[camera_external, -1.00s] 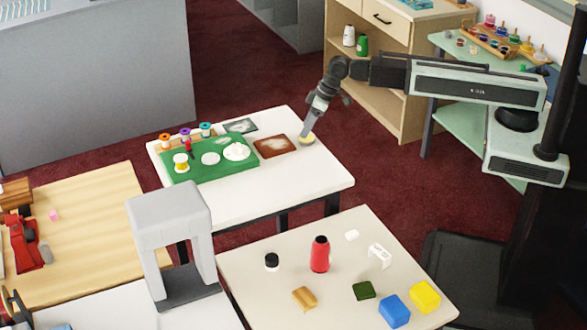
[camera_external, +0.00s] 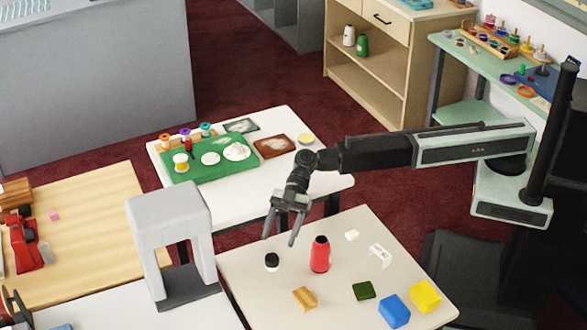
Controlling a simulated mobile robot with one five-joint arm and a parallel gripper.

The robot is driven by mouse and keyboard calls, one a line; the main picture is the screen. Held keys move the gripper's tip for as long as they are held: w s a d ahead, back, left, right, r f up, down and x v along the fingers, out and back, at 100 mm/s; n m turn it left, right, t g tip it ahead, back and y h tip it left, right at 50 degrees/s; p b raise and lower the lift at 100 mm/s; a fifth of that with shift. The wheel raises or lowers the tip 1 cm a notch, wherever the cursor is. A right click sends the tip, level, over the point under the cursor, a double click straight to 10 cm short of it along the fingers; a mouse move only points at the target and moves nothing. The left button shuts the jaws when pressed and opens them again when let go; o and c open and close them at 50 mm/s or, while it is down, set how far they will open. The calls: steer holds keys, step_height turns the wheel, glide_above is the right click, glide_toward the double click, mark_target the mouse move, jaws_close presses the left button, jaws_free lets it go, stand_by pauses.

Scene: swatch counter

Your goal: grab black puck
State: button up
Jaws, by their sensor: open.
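The small black puck-like piece (camera_external: 272,258) stands on the near beige table, at its left side; its top is black and a white band shows under it. My gripper (camera_external: 279,240) is open and empty, with its two fingers pointing down. In the picture the fingertips are just above and to the right of the black piece. I cannot tell the exact height or depth gap between them.
A red bottle (camera_external: 320,255) stands close on the right of the black piece. A wooden block (camera_external: 304,299), a dark green block (camera_external: 363,291), a blue block (camera_external: 395,310) and a yellow block (camera_external: 425,296) lie nearby. A grey arch (camera_external: 168,209) stands to the left.

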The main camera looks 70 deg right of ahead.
mark_target(273, 255)
steer(key=shift+b+x, duration=0.35)
steer(key=shift+x, duration=0.9)
steer(key=b+x, duration=0.1)
steer(key=x, duration=0.1)
steer(key=b+x, duration=0.1)
steer(key=x, duration=0.1)
steer(key=shift+a+f, duration=0.15)
steer(key=shift+f, duration=0.4)
steer(key=shift+a, duration=0.3)
steer(key=shift+s+d+r, duration=0.1)
jaws_close()
